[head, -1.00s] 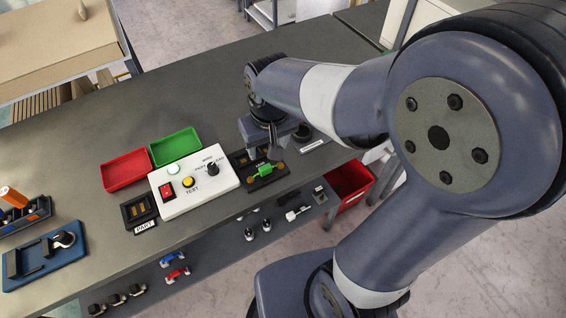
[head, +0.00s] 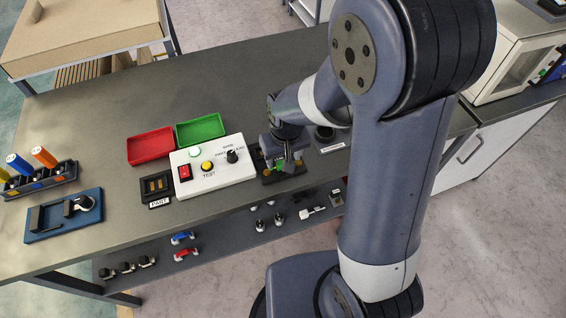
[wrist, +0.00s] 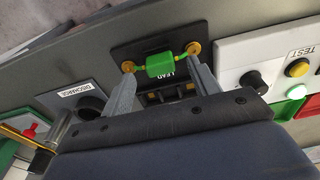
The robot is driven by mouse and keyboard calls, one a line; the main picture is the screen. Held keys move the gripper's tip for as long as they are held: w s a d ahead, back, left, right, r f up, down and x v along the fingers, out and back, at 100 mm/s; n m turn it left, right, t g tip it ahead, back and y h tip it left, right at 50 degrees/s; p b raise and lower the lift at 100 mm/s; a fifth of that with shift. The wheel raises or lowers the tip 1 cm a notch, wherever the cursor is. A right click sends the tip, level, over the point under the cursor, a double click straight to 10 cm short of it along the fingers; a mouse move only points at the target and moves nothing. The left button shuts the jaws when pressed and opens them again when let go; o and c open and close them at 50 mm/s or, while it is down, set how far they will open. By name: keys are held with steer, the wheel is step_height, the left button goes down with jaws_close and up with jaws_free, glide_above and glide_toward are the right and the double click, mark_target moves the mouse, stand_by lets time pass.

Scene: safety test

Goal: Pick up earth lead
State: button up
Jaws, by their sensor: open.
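The earth lead (wrist: 160,65) is a green block with brass round ends, lying on a black holder (wrist: 125,50) marked LEAD in the wrist view. My gripper (wrist: 160,72) is open there, with one finger on each side of the green block and its tips close to the brass ends. I cannot tell whether the fingers touch it. In the head view my gripper (head: 285,163) is over the holder (head: 270,178) and hides most of the lead.
The white test box (head: 212,170) with knob and buttons stands just left of the holder. A black DISCHARGE fitting (wrist: 90,107) is on the other side. Red (head: 150,146) and green (head: 201,130) trays lie behind the box. The bench behind them is clear.

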steer(key=shift+w+f, duration=0.15)
steer(key=shift+f, duration=0.7)
steer(key=shift+c, duration=0.6)
